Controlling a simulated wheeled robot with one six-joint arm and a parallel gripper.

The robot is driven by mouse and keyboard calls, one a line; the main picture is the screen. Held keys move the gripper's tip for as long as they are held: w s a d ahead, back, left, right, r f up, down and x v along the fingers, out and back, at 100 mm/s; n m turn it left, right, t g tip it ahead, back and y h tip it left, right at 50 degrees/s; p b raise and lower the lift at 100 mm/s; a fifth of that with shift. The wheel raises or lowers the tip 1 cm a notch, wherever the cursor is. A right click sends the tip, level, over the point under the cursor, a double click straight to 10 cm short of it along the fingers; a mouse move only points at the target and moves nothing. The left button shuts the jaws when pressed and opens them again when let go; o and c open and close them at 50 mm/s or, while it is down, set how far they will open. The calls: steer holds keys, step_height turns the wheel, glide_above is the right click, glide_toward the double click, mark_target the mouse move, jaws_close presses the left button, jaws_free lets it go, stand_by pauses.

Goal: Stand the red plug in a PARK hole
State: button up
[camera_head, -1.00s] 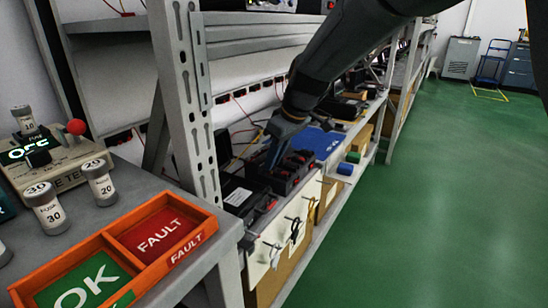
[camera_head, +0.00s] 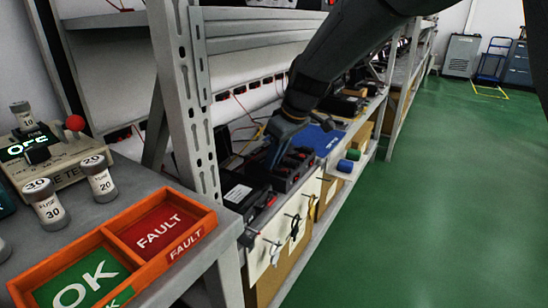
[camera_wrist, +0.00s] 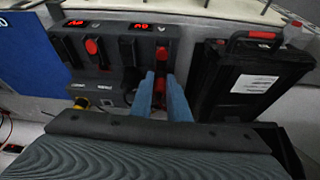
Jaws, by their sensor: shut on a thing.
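The red plug (camera_wrist: 160,86) shows as a narrow red piece between the two blue fingers of my gripper (camera_wrist: 162,100) in the wrist view. The fingers are shut on it. It stands at the front of a dark module (camera_wrist: 120,62) with two lit red displays, and I cannot tell whether it is still seated there. In the head view my gripper (camera_head: 273,155) reaches down over the dark modules (camera_head: 296,167) on the shelf, and the plug is hidden. I cannot make out any PARK label or PARK hole.
A black case with a handle (camera_wrist: 250,80) stands right of the module, and a blue panel (camera_wrist: 25,50) lies to the left. In the head view, a metal upright (camera_head: 185,100) stands left of my arm. An orange OK/FAULT tray (camera_head: 205,222) sits on the near bench.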

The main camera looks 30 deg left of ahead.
steer(key=shift+f, duration=0.4)
stand_by(0.3)
steer(key=o, duration=1.3)
steer(key=shift+o, duration=0.2)
steer(key=shift+r, duration=0.1)
